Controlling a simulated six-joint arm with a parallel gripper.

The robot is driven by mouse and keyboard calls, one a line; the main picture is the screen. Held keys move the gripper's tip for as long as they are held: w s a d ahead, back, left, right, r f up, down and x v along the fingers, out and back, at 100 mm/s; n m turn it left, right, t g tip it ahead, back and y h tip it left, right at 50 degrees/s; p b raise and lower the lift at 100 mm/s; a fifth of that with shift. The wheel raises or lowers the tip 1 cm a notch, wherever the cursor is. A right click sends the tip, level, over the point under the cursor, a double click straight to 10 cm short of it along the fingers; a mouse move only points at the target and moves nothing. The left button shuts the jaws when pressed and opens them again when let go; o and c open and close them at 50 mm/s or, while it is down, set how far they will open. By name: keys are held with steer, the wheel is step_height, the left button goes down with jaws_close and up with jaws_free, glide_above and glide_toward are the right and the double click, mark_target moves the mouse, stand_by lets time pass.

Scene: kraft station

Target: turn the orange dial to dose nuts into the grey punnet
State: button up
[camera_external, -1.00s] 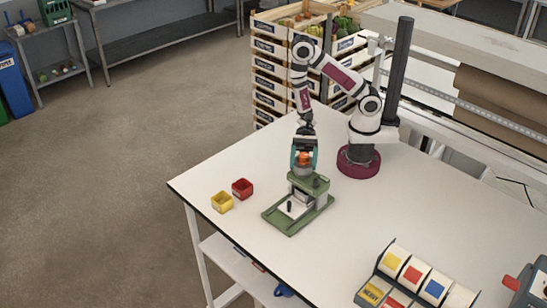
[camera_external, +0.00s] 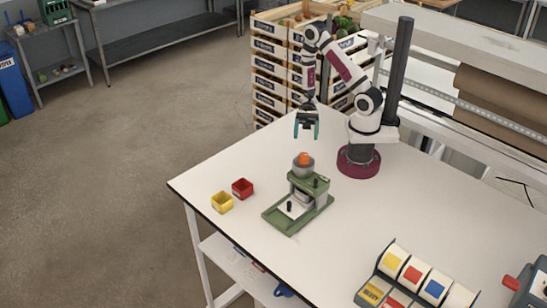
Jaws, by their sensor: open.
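The orange dial (camera_external: 304,158) sits on top of a grey round part of the green dispenser (camera_external: 309,184), which stands near the left side of the white table. My gripper (camera_external: 306,136) is open and empty, pointing down above the dial and apart from it. Its two teal fingers are spread. A white plate with a small dark upright piece (camera_external: 290,207) shows on the dispenser's base. I cannot make out a grey punnet or any nuts at this size.
A red punnet (camera_external: 242,188) and a yellow punnet (camera_external: 222,203) stand left of the dispenser. A rack of coloured labels (camera_external: 404,274) stands at the front right. Stacked crates (camera_external: 271,74) are behind the table. The table between dispenser and rack is clear.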

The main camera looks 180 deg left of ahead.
steer(key=shift+w, duration=0.1)
step_height(320, 180, up, 18)
steer(key=n+g+y, duration=0.2)
steer(key=n+g, duration=1.6)
steer(key=n, duration=1.3)
glide_above(304, 154)
step_height(304, 154, down, 16)
steer(key=shift+w+f, duration=0.1)
steer(key=shift+f, duration=0.1)
jaws_close()
